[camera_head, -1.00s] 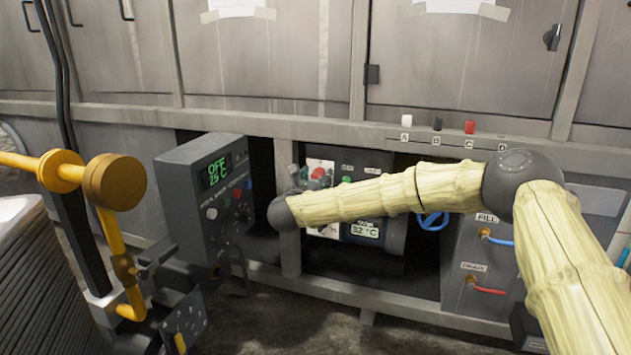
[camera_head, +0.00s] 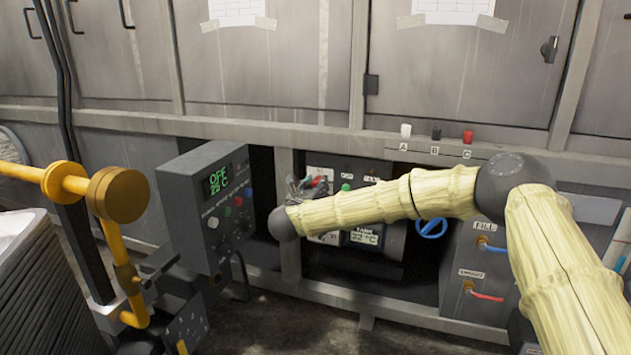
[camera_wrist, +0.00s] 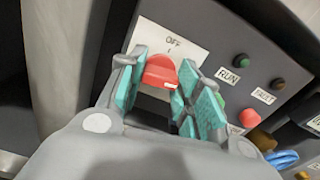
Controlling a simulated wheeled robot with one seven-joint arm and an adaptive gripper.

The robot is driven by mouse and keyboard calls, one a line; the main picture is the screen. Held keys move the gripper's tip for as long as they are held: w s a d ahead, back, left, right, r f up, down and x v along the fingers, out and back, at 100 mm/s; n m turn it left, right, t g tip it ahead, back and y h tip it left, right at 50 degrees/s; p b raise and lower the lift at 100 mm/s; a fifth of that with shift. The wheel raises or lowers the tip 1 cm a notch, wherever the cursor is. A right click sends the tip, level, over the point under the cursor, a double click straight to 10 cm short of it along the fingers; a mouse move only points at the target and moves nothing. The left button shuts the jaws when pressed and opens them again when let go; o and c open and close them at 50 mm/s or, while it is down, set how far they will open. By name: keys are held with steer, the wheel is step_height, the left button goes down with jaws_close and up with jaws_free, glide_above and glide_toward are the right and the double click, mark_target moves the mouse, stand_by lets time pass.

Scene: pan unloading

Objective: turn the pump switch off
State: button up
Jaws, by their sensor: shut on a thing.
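The red pump switch knob (camera_wrist: 158,71) sits on a white plate marked OFF (camera_wrist: 178,40) in the wrist view. A pale mark shows at the knob's lower right edge, away from the OFF label. My gripper (camera_wrist: 160,80) has its teal-padded fingers on both sides of the knob and is shut on it. Its lower part is hidden by the fingers and palm.
A control box (camera_head: 208,200) reading OFF stands left of my wrist. A blue valve wheel (camera_head: 432,228) is right of the panel, below my arm.

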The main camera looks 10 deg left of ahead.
steer(key=n+p, duration=0.2)
steer(key=p, duration=0.1)
steer(key=n+p, duration=0.2)
steer(key=p, duration=0.1)
steer(key=shift+r, duration=0.3)
steer(key=n+p, duration=0.8)
steer(key=p, duration=0.1)
steer(key=shift+f, duration=0.1)
steer(key=shift+f+n+p, duration=0.2)
steer(key=shift+n+p, duration=1.25)
steer(key=shift+n, duration=0.55)
steer(key=shift+f, duration=0.1)
steer(key=o, duration=1)
steer(key=v, duration=1.2)
